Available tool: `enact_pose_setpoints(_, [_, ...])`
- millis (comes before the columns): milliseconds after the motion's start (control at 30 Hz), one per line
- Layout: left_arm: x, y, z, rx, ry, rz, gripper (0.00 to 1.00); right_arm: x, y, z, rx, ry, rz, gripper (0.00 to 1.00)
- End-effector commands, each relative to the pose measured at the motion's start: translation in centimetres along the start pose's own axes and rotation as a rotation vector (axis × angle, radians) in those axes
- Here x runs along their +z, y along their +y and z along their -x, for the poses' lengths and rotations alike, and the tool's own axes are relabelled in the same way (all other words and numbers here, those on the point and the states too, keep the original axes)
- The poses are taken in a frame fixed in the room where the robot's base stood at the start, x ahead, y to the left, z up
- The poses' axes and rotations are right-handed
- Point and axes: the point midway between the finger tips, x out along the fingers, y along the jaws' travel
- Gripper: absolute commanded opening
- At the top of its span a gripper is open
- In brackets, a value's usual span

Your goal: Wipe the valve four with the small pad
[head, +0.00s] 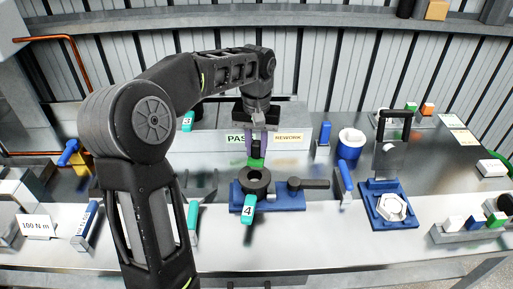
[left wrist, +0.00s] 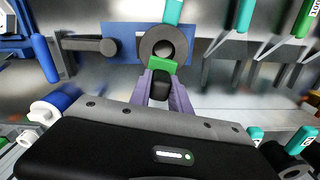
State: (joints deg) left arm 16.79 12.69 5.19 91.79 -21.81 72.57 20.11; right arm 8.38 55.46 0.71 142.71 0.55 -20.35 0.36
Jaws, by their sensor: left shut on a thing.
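Valve four is a dark round ring (head: 255,181) with a teal tag (head: 247,209) marked 4, on a blue base plate (head: 289,203). In the left wrist view the ring (left wrist: 148,43) is at the top middle. My left gripper (head: 257,148), with purple fingers, is shut on the black grip of the small pad. The pad's green face (head: 256,163) points to the valve and lies just behind the ring. In the left wrist view the green pad (left wrist: 162,64) overlaps the ring's near edge; I cannot tell whether they touch. My right gripper is not in view.
A black lever (head: 309,184) sits right of the ring on the same base. A blue-and-white pot (head: 350,146) and a blue fixture with a black handle (head: 394,119) stand farther right. PASS and REWORK labels (head: 289,138) are behind.

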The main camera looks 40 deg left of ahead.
Motion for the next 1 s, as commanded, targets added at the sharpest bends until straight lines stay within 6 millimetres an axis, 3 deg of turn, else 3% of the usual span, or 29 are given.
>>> enact_pose_setpoints(400, [0.0, 0.0, 3.8, 0.0, 0.002, 0.0, 0.0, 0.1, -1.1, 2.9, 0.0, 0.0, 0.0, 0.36])
enact_pose_setpoints(1000, [0.0, 0.0, 3.9, 0.0, 0.001, 0.0, 0.0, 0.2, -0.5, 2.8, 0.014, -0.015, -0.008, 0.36])
